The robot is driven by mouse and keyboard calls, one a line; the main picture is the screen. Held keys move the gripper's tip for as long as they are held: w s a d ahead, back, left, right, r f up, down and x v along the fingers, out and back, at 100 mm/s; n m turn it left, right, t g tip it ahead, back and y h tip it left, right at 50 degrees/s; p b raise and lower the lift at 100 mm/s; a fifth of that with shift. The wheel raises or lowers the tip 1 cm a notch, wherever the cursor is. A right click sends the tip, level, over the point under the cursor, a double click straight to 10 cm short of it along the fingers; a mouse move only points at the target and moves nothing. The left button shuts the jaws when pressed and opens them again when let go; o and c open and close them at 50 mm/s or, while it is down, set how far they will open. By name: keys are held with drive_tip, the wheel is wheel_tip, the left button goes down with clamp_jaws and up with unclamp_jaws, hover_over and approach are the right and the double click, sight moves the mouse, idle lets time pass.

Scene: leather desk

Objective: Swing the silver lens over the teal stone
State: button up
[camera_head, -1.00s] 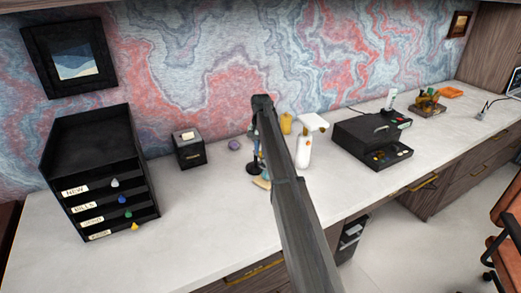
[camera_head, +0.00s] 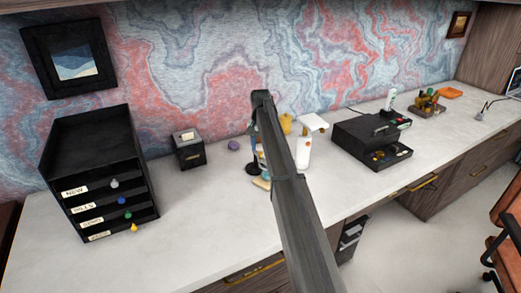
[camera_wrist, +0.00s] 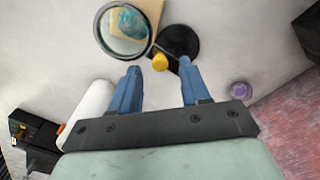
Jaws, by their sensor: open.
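The silver lens (camera_wrist: 101,34) is a round ring at the upper left of the wrist view. The teal stone (camera_wrist: 131,22) shows through it, on a tan block (camera_wrist: 122,5) reaching past the ring's top. From this angle I cannot tell whether the lens is squarely above the stone. A thin arm joins the lens to a stand with a round black base (camera_wrist: 182,38) and a yellow knob (camera_wrist: 160,62). My gripper (camera_wrist: 160,68) is open, its blue fingers on either side of the knob in this view; contact is unclear. In the head view, my arm hides most of this.
A purple object (camera_wrist: 241,91) lies right of the fingers, and a white upright item (camera_head: 303,150) stands close by. A black drawer tower (camera_head: 100,175), a small black box (camera_head: 188,150) and a black machine (camera_head: 370,140) stand farther off. The front left desk is clear.

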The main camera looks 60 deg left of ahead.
sight(261, 152)
wheel_tip(261, 152, up, 12)
idle(0.4)
drive_tip(key=shift+f, duration=0.1)
idle(0.4)
